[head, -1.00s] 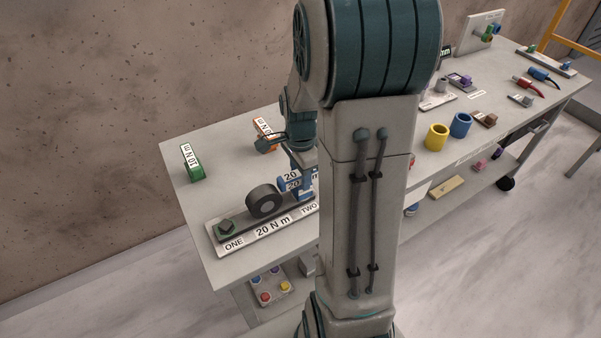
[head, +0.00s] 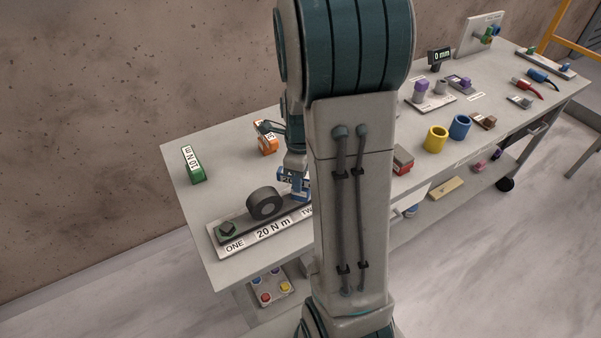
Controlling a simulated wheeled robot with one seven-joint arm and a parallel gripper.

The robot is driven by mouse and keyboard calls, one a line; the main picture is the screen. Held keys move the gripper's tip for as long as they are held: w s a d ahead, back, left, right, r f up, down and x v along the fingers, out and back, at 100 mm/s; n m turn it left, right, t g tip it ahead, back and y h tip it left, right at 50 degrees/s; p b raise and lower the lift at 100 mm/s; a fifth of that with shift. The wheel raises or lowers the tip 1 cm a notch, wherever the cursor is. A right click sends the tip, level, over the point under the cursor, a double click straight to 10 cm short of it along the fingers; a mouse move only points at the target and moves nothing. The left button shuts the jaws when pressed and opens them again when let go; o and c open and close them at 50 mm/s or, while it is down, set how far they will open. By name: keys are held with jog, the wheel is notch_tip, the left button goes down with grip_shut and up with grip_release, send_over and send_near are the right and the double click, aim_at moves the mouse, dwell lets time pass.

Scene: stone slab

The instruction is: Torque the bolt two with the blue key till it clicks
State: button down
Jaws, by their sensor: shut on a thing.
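My gripper (head: 295,167) points down and is shut on the blue key (head: 293,184), whose label is partly visible. The key is upright at the right end of the visible part of the bolt plate (head: 222,248), by the partly covered "TWO" label. Bolt two itself is hidden behind the key and my arm, so I cannot tell whether the key sits on it. The plate reads "20 N m". A dark round roller (head: 265,202) stands between.
A green key (head: 192,165) marked 10 N m and an orange key (head: 266,142) stand behind the plate. A yellow cup (head: 437,138) and a blue cup (head: 460,127) stand on the right. My arm covers the table's middle.

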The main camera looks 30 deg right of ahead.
jog(key=m+p, duration=0.2)
jog(key=m, duration=0.2)
jog(key=shift+r, duration=0.2)
jog(key=shift+f+m, duration=0.15)
jog(key=shift+m, duration=0.15)
jog(key=shift+r+p, duration=1.8)
jog(key=shift+p, duration=0.05)
notch_tip(320, 180, up, 5)
jog(key=p, duration=0.5)
jog(key=shift+f, duration=0.1)
